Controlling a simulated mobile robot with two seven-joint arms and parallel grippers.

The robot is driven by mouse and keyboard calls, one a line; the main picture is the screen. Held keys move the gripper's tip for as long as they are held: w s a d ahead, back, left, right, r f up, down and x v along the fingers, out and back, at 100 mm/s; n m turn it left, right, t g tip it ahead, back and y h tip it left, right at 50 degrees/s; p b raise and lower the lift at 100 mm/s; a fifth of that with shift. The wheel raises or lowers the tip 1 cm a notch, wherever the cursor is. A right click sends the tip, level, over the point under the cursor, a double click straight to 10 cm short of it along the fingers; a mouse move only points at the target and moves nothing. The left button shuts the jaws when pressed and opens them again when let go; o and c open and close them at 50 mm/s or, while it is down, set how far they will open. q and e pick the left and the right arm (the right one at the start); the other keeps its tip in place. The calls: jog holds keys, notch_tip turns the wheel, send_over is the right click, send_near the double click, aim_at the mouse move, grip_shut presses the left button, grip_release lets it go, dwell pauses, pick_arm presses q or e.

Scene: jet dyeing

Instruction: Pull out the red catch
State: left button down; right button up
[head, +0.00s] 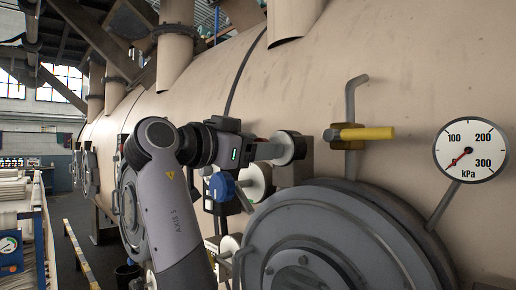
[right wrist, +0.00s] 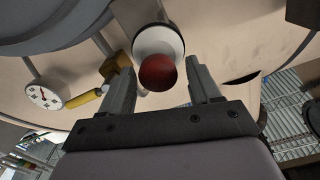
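The red catch (right wrist: 158,72) shows in the right wrist view as a round red knob in front of a white collar on a grey housing. My right gripper (right wrist: 160,75) is open, with one finger on each side of the knob in that view. Gaps show between the knob and both fingers. In the head view my right gripper (head: 272,150) points right at the white-and-grey catch housing (head: 298,147), above the round door. The red knob is hidden there. My left gripper is not in view.
The grey round door (head: 350,240) lies below the catch on the large beige vessel (head: 400,60). A yellow-handled valve (head: 365,133) and a pressure gauge (head: 470,150) stand to the right. A blue knob (head: 221,187) sits just below my right gripper.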

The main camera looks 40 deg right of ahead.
jog(key=shift+a+f, duration=0.1)
jog(key=a+b, duration=0.1)
jog(key=a, duration=0.6)
jog(key=shift+s, duration=0.3)
dwell(0.4)
